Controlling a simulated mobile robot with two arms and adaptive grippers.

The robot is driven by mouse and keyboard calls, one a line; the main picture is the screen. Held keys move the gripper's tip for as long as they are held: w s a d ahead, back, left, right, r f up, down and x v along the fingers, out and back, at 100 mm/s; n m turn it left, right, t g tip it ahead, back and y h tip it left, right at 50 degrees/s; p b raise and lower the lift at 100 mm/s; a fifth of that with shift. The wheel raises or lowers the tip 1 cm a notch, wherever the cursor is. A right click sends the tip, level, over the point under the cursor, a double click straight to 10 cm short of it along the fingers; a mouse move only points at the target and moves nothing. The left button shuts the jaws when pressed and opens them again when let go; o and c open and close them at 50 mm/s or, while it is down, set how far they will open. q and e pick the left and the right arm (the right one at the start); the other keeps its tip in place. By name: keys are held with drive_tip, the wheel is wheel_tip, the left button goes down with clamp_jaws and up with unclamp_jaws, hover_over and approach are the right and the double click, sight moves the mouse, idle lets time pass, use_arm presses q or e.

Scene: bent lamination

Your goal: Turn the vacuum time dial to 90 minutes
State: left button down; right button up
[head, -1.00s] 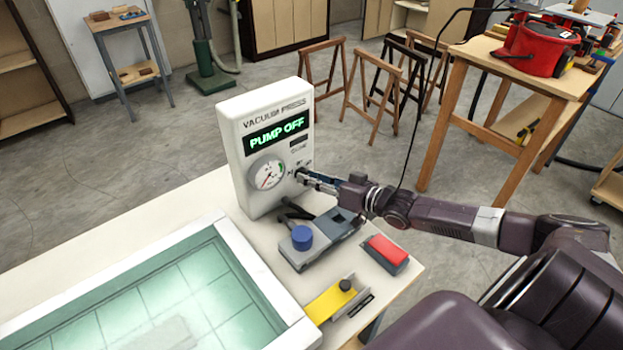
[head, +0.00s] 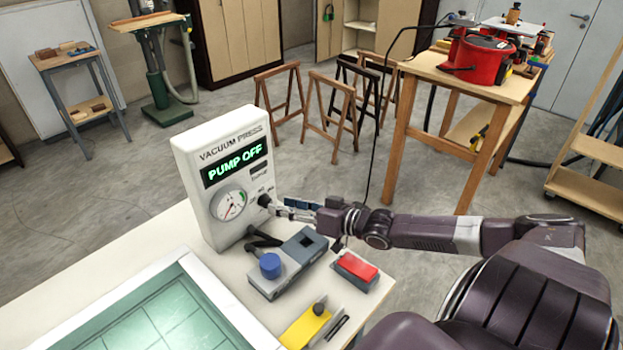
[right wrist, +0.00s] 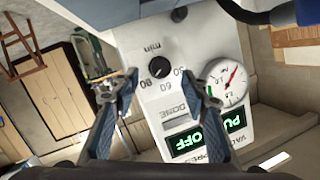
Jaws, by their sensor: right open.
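The white vacuum press control box (head: 215,160) stands on the worktable, its green display (head: 235,163) reading "PUMP OFF". The small black dial (head: 264,200) is at the right of its face, beside the round gauge (head: 229,205). In the right wrist view the dial (right wrist: 159,67) shows with numbers around it, 60 and 90 among them; its exact setting is too small to tell. My right gripper (head: 282,208) is at the dial. In the right wrist view its fingers (right wrist: 170,87) are open, spread to either side of the dial; contact cannot be told. My left gripper is not in view.
A grey device with a blue knob (head: 270,265) sits below my right gripper. A red-topped block (head: 356,268) and a yellow piece (head: 305,327) lie near the table edge. A glass-topped framed bed (head: 165,310) is at the front left. Sawhorses stand behind on the floor.

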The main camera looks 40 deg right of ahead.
drive_tip(key=shift+v, duration=4.2)
drive_tip(key=shift+s+f, duration=0.1)
drive_tip(key=shift+s, duration=0.05)
